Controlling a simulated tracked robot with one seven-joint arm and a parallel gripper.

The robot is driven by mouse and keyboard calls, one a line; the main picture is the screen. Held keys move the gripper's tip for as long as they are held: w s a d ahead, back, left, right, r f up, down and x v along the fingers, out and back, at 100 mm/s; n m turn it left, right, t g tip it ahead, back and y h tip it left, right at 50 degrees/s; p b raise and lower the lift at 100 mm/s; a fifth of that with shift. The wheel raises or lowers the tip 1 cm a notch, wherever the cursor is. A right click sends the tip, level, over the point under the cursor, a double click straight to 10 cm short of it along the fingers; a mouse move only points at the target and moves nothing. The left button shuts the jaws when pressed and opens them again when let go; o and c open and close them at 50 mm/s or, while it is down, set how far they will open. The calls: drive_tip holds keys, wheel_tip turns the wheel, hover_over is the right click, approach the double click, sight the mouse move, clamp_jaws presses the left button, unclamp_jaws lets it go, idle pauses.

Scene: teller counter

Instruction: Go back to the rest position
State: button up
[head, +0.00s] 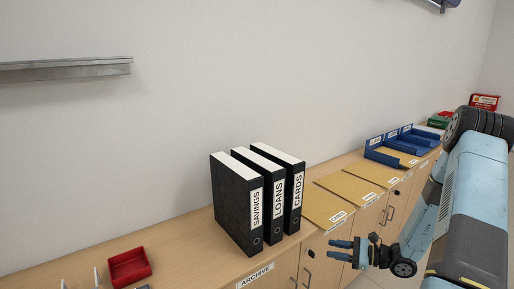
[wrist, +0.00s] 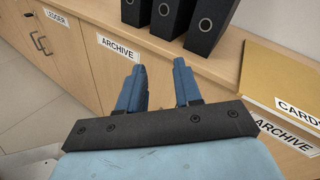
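My gripper (head: 341,250) is in front of the counter at the lower right of the head view, beside the cabinet doors. Its two blue fingers also show in the wrist view (wrist: 159,88), apart with nothing between them. The counter (head: 190,245) runs along the wall. Three black binders stand upright on it: Savings (head: 238,205), Loans (head: 266,195) and Cards (head: 290,190). In the wrist view the lower parts of the binders (wrist: 209,25) stand beyond the fingers, clear of them.
Several tan folders (head: 325,205) lie right of the binders. Blue trays (head: 385,155) stand farther along. A red tray (head: 129,267) sits at lower left. A grey shelf (head: 65,69) is on the wall. Cabinet doors (wrist: 70,50) face my gripper; floor lies below.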

drive_tip(key=s+a+r+n+g+h, duration=0.35)
drive_tip(key=s+r+n, duration=0.2)
drive_tip(key=r, duration=0.45)
drive_tip(key=s+a+r+n+g+h, duration=0.4)
drive_tip(key=r+n, duration=0.3)
drive_tip(key=r, duration=0.4)
drive_tip(key=s+d+r+n+t+h, duration=0.2)
drive_tip(key=s+r+n+t+h, duration=0.1)
drive_tip(key=s+r, duration=0.5)
drive_tip(key=s+d+r+n+t+h, duration=0.1)
drive_tip(key=s+r+n+t+h, duration=0.2)
drive_tip(key=s+r, duration=0.4)
drive_tip(key=shift+s+d+r+h, duration=0.35)
drive_tip(key=shift+r+h, duration=0.3)
drive_tip(key=shift+h, duration=0.2)
